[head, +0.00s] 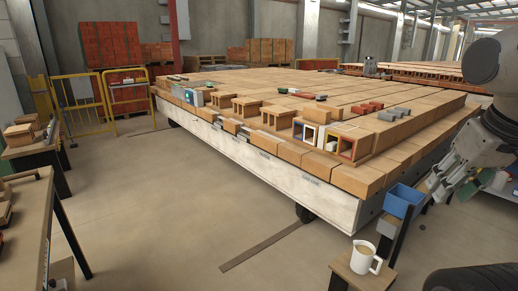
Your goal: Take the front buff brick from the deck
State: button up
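The deck (300,180) is a large wheeled platform with a pale side, covered in buff bricks. Several hollow buff bricks stand near its left-front edge; the nearest of these (277,117) shows dark openings toward me. Other hollow buff bricks (247,107) stand farther back along the same edge. My gripper (440,188) is at the right edge, beside the deck's right side and apart from the bricks. Its finger opening is unclear.
A blue bin (403,200) and a small stand with a cream mug (365,257) are near the front corner. Red (369,107) and grey (393,115) pieces lie on the deck. A bench (25,225) is at left, yellow railings (82,103) behind. Floor between is mostly clear.

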aim_at(322, 117)
jog(key=i+j+u, duration=0.15)
jog(key=i+u, duration=0.25)
jog(key=i, duration=0.4)
jog(key=i+l+u, duration=0.15)
jog(key=i+u, duration=0.3)
jog(key=i, duration=0.35)
jog(key=i+z, duration=0.3)
jog(key=i, duration=0.2)
jog(key=i+j+z, duration=0.1)
jog(key=i+z, duration=0.25)
jog(key=i, duration=0.15)
jog(key=i+l+z, duration=0.1)
jog(key=i+z, duration=0.5)
jog(key=z, duration=0.2)
jog(key=i+j+z, duration=0.1)
jog(key=i+z, duration=0.3)
jog(key=k, duration=0.05)
